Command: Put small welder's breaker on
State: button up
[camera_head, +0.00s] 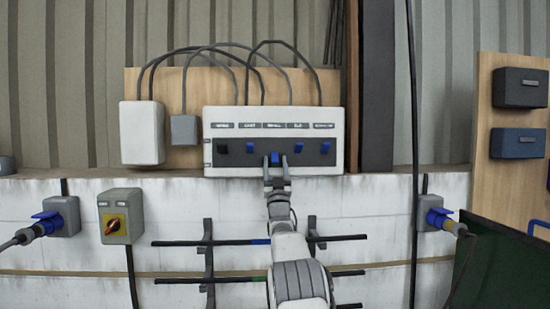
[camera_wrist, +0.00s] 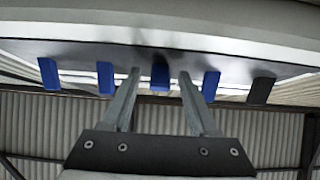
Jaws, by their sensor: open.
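The breaker panel (camera_head: 213,140) is a pale box on the wall with a dark strip of five switches under a row of labels. The middle switch (camera_head: 275,158), under a label that seems to read SMALL, is blue and sits lower than the others. My gripper (camera_head: 276,166) is open, at this switch from below. In the wrist view the blue middle switch (camera_wrist: 160,77) stands between my two spread fingers (camera_wrist: 160,72), with a gap on each side; I cannot tell whether either finger touches it.
The leftmost switch (camera_head: 222,148) is black. Blue switches stand close on both sides, at left (camera_head: 250,147) and right (camera_head: 298,147), with another blue one (camera_head: 325,147) at the far right. A grey box with a red and yellow knob (camera_head: 112,226) is lower left. Dark rods (camera_head: 210,242) cross the wall below.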

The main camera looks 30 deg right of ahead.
jog(key=shift+w+d+r, duration=0.15)
jog(key=shift+w+r, duration=0.15)
grip_shut()
dwell(0.3)
